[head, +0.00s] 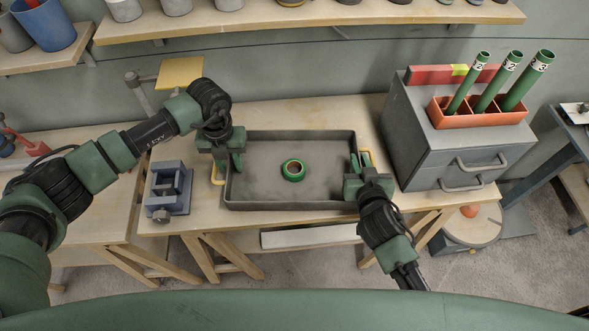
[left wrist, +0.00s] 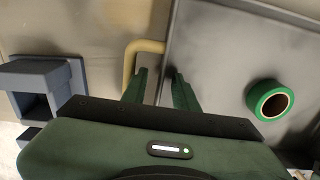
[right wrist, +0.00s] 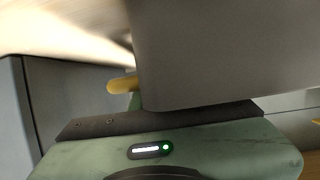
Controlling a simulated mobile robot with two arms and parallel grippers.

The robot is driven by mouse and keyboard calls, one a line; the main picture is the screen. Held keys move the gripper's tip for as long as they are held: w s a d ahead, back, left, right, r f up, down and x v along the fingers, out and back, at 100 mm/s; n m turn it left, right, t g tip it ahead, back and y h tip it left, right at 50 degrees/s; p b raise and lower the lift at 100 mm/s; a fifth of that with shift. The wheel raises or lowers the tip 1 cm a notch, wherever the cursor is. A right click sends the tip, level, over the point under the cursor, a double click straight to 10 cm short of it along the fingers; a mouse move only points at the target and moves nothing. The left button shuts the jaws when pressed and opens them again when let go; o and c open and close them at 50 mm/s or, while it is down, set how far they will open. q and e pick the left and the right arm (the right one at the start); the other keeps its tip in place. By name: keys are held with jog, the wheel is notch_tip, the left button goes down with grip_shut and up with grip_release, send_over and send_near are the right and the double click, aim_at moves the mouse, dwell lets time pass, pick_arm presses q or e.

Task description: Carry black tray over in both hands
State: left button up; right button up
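The black tray (head: 315,203) is a shallow dark grey box with yellow handles, resting on the wooden bench. A green tape roll (head: 292,170) lies inside it and shows in the left wrist view (left wrist: 270,100). My left gripper (head: 238,162) is at the tray's left wall. Its fingers (left wrist: 160,78) are apart, with the wall passing between them, beside the left handle (left wrist: 130,65). My right gripper (head: 360,160) is at the right wall, its fingers apart beside the right handle (head: 371,158). In the right wrist view the tray wall (right wrist: 215,50) hides most of the fingers.
A blue-grey vise (head: 170,188) stands left of the tray. A grey drawer cabinet (head: 450,160) stands to the right, bearing an orange holder (head: 480,120) with green tubes. A shelf with pots (head: 310,16) runs above. A stool (head: 468,227) stands on the floor at right.

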pick_arm(q)
grip_shut()
dwell(1.6)
